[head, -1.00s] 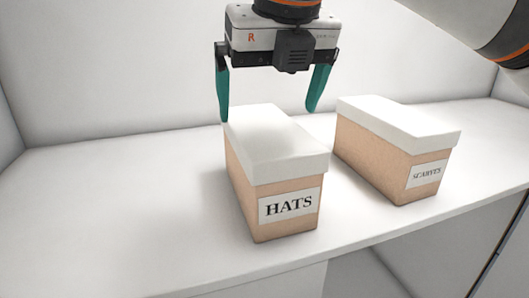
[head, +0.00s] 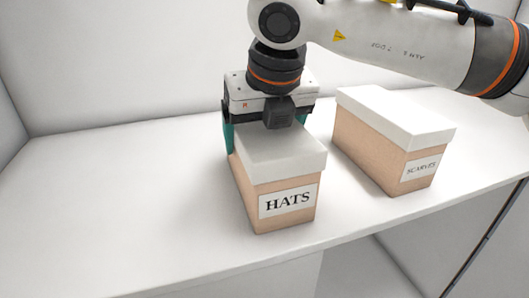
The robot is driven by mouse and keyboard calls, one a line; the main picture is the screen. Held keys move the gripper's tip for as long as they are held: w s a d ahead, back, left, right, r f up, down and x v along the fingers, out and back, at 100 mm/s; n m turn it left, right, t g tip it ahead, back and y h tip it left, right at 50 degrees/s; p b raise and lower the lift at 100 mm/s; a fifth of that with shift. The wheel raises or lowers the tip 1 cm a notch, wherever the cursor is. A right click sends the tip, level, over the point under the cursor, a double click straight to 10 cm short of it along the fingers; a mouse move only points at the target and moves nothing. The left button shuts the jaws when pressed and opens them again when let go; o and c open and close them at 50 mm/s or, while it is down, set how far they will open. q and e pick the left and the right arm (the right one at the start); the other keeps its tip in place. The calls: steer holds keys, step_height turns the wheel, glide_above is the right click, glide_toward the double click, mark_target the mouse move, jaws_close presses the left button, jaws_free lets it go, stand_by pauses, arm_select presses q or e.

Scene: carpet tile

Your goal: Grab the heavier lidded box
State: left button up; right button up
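The HATS box (head: 287,226) is tan with a white lid (head: 285,150) and a white label on its front. It stands on the white shelf. The SCARVES box (head: 372,153), also tan with a white lid, stands to its right. My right gripper (head: 270,135) is over the far part of the HATS box, pointing down, its fingers spread as wide as the box. Its left teal finger is down beside the box's left side. The other finger is mostly hidden behind the lid, so contact there cannot be seen. My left gripper is not in view.
The white shelf (head: 110,200) is clear to the left of the boxes. A narrow gap separates the two boxes. A back wall (head: 120,60) stands behind them, and the shelf's front edge runs close before them. My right arm passes above the SCARVES box.

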steer(key=c, duration=1.2)
steer(key=shift+w+r, duration=0.1)
steer(key=shift+r, duration=0.05)
steer(key=shift+c, duration=0.8)
steer(key=shift+r, duration=0.1)
